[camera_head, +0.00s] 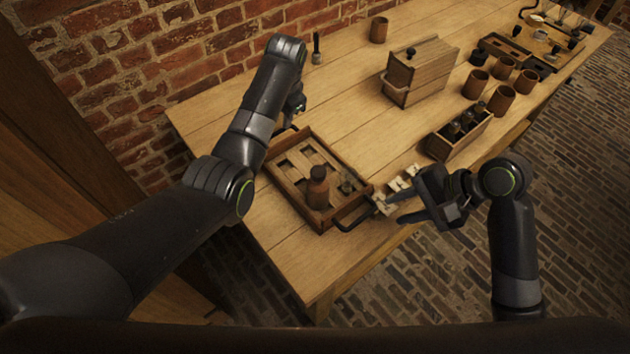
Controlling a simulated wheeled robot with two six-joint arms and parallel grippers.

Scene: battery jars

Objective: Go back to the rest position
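My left gripper (294,106) is over the far left part of the wooden table (350,105), mostly hidden behind my own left arm, so its fingers cannot be made out. My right gripper (392,208) is at the table's front edge, its two dark fingers spread apart and pointing left. Nothing shows between its fingers. Small pale pieces (398,186) lie just behind the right fingers. A wooden tray (279,194) with dark handles lies between the two arms, holding a brown bottle (318,188) and a smaller dark item.
A rack of dark bottles (460,132) stands behind my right gripper. A lidded wooden box (421,70), several brown cups (475,84) and a single cup (379,29) stand further back. A brick wall (140,60) borders the table's left side. Bare table lies behind the tray.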

